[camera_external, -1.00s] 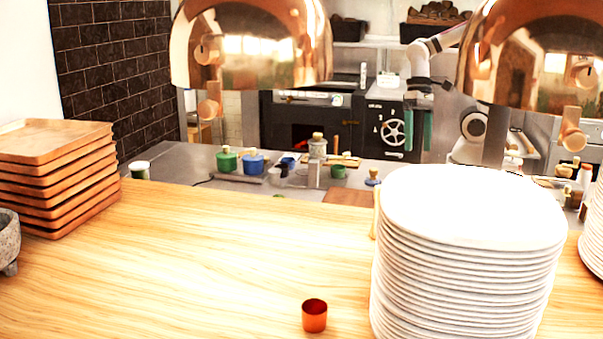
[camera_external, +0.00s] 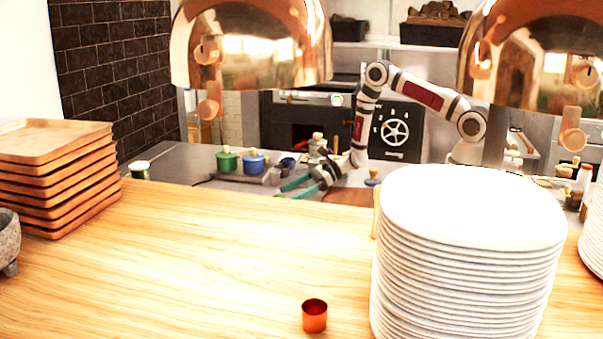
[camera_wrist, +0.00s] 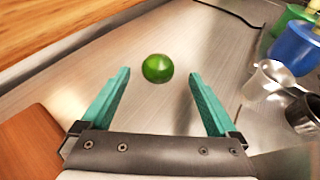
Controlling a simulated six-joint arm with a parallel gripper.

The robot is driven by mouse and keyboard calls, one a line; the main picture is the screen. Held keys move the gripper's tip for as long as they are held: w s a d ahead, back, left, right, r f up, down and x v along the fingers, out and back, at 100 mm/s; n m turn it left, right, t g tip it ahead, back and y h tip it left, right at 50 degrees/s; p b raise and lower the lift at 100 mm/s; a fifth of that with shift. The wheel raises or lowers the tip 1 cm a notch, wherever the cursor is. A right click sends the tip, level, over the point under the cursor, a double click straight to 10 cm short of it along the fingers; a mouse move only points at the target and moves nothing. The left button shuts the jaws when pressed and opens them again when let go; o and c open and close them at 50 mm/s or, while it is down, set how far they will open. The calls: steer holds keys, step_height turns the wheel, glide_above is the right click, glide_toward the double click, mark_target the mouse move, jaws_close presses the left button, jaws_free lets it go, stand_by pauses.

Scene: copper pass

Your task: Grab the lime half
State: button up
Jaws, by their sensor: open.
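The green lime half (camera_wrist: 158,68) lies on the steel counter (camera_wrist: 135,100) in the wrist view, its rounded side showing. My gripper (camera_wrist: 158,74) is open, with the lime between and slightly ahead of its two teal fingertips and a clear gap on both sides. I cannot tell how high the fingers are above the counter. In the external view my gripper (camera_external: 287,191) reaches left and low over the steel counter behind the wooden pass. I cannot make out the lime there.
In the wrist view, a blue pot (camera_wrist: 297,48), a metal cup (camera_wrist: 268,80) and a dark container (camera_wrist: 303,115) stand to the right. A brown board (camera_wrist: 35,145) lies at lower left. The wooden pass (camera_external: 200,250) edges the counter. Steel around the lime is clear.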

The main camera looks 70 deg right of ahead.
steer(key=shift+x, duration=1.2)
steer(key=shift+a+r, duration=0.1)
steer(key=shift+r, duration=0.05)
steer(key=c, duration=0.9)
